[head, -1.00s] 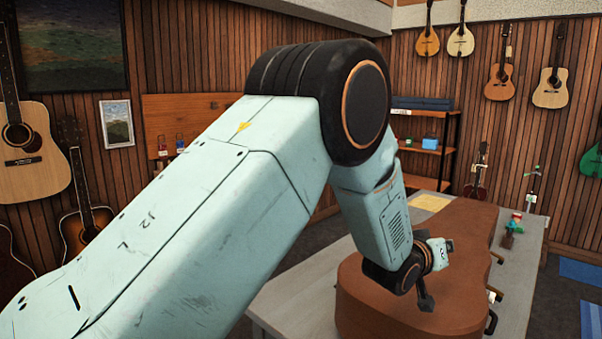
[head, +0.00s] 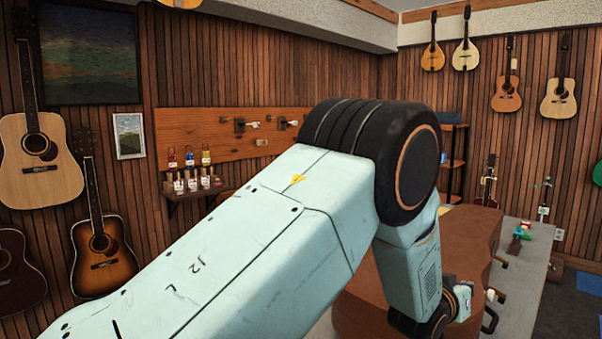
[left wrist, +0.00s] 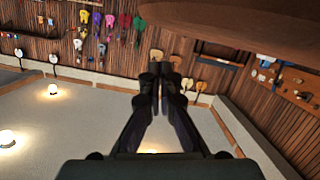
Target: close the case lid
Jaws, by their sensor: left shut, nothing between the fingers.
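The brown guitar-shaped case (head: 465,240) lies on the grey table in the head view, partly hidden behind my left arm. Its lid looks down over the body, and I see no gap from here, but I cannot tell whether it is fully shut. Dark latches or handles (head: 490,320) show along its right side. My right gripper is not in view.
Guitars hang on the wood-panelled walls. A small shelf (head: 196,192) with bottles is at left.

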